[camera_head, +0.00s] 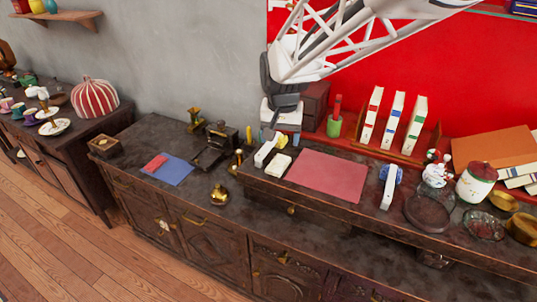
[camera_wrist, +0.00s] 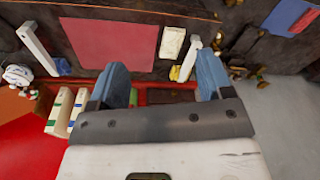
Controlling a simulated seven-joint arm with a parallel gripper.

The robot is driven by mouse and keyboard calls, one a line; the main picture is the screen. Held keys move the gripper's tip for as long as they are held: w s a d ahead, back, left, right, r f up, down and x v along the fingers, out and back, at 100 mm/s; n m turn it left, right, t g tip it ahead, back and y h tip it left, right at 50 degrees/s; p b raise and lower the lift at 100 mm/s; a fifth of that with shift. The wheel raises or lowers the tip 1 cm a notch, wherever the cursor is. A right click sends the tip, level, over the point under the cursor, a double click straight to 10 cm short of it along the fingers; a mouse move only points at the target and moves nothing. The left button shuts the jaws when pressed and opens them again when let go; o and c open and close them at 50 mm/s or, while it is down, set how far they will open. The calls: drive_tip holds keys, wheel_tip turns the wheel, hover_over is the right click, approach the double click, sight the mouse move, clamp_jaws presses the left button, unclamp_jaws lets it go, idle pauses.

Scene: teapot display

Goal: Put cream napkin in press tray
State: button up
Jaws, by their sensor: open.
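The cream napkin (camera_head: 279,165) is a small pale folded rectangle on the raised dark shelf, left of a red mat. It also shows in the wrist view (camera_wrist: 172,43), beyond the gap between my fingers. My gripper (camera_wrist: 161,76) is open and empty, its two blue fingers wide apart. In the head view its fingers are not clear below the dark wrist. A dark press-like stand with a flat dark tray (camera_head: 207,158) is on the lower cabinet top, left of the napkin; I take this as the press tray. I cannot make it out clearly in the wrist view.
A white upright piece (camera_head: 265,151) stands close beside the napkin. The red mat (camera_head: 327,175) is bare. Brass pieces (camera_head: 220,194) and a blue mat (camera_head: 167,170) are near the tray.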

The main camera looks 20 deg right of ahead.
drive_tip(key=s+a+r+n, duration=0.1)
drive_tip(key=s+a+n, duration=0.1)
drive_tip(key=s, duration=0.9)
drive_tip(key=s+a+r+n+t, duration=0.1)
drive_tip(key=s+a+n, duration=0.1)
drive_tip(key=s, duration=0.9)
drive_tip(key=shift+s+a+r+n, duration=0.25)
drive_tip(key=shift+a+n, duration=0.05)
drive_tip(key=shift+n, duration=0.1)
drive_tip(key=shift+c, duration=0.3)
